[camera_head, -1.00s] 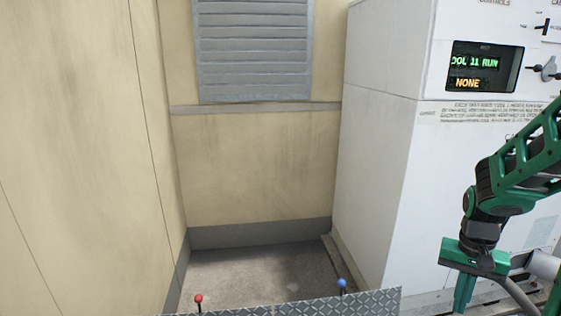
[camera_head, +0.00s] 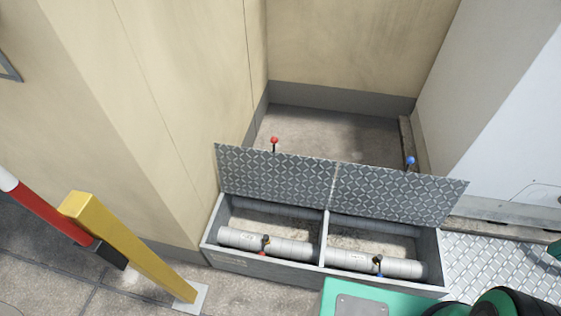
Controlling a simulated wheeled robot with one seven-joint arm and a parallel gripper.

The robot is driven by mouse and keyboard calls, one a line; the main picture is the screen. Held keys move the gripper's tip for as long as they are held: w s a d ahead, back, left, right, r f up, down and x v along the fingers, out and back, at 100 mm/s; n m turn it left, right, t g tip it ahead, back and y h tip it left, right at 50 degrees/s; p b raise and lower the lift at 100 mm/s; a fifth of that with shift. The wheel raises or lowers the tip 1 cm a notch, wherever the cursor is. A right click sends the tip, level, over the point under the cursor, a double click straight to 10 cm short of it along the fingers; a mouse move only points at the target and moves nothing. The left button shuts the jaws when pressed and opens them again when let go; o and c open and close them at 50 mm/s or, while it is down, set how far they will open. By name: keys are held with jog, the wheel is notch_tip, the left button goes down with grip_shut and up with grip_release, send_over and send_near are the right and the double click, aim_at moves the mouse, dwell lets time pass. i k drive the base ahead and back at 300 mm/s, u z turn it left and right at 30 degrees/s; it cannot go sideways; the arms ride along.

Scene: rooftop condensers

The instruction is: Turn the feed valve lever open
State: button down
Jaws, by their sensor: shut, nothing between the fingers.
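An open floor trough (camera_head: 222,262) holds two grey pipe sections, one in each compartment. The left pipe (camera_head: 290,248) carries a small dark valve fitting (camera_head: 265,242) with a bit of red at its foot. A red knob (camera_head: 275,141) and a blue knob (camera_head: 410,160) on short stems show above the raised lids.
Two checkered metal lids (camera_head: 275,180) (camera_head: 395,195) stand raised behind the trough. A yellow post (camera_head: 125,245) with a red-and-white bar (camera_head: 48,215) stands at left. Beige walls and a white cabinet (camera_head: 510,110) enclose the back. Checkered plate flooring (camera_head: 490,265) lies at right.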

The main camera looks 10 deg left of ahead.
aim_at(265, 236)
jog(key=u, duration=0.85)
jog(key=i, duration=0.2)
jog(key=u, duration=1)
